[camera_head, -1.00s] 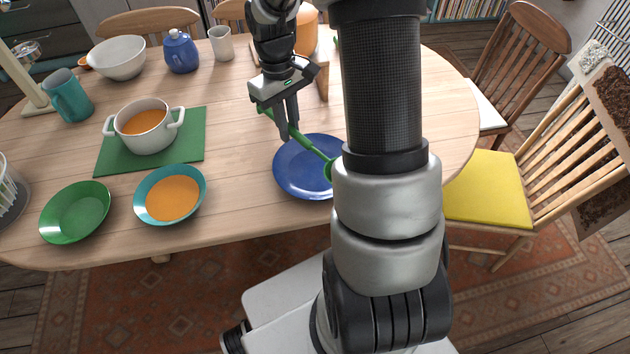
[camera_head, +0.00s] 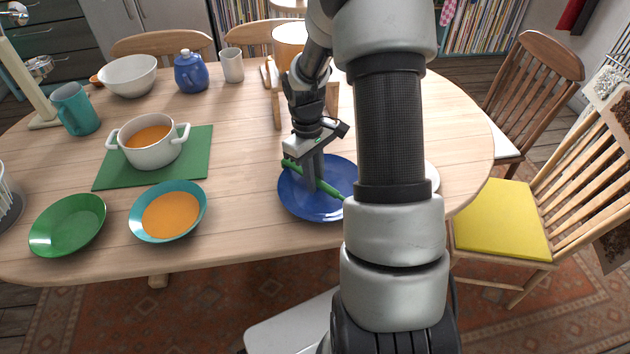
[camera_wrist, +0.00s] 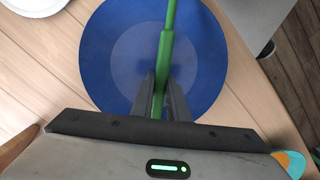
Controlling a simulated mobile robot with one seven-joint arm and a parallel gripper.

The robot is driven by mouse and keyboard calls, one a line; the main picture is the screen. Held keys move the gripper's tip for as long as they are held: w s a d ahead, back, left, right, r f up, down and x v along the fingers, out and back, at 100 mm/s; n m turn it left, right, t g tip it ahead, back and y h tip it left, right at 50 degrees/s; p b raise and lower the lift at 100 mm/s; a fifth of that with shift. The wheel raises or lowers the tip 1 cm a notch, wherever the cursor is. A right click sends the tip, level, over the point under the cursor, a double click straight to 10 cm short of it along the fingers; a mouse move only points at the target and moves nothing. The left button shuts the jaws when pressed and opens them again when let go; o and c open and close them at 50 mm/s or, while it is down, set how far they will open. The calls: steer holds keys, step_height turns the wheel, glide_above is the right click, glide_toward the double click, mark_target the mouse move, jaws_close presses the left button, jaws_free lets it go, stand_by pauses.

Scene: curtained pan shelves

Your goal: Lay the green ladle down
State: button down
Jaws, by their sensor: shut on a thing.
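The green ladle (camera_head: 325,189) is in my gripper (camera_head: 315,186), which is shut on its handle. In the wrist view the handle of the ladle (camera_wrist: 166,45) passes between the fingers of my gripper (camera_wrist: 163,92) and runs off the top edge. The ladle is over the blue plate (camera_head: 295,200), which lies near the table's front edge. The blue plate (camera_wrist: 110,55) fills the middle of the wrist view. I cannot tell whether the ladle touches the plate. The bowl end of the ladle is hidden behind my arm in the head view.
A teal bowl of orange soup (camera_head: 140,222) and a green bowl (camera_head: 50,232) stand left of the plate. A white pot (camera_head: 160,152) sits on a green mat (camera_head: 197,165). A wooden stand (camera_head: 277,110) is behind my gripper. Bare table (camera_head: 235,170) lies between mat and plate.

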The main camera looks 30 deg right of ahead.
steer(key=shift+f, duration=0.35)
steer(key=c, duration=1.7)
jaws_free()
steer(key=shift+r, duration=0.1)
steer(key=r, duration=0.4)
steer(key=w+r+p, duration=0.1)
steer(key=r, duration=0.3)
steer(key=r+p, duration=0.1)
steer(key=r, duration=0.3)
steer(key=shift+w+a, duration=0.2)
steer(key=shift+a, duration=0.05)
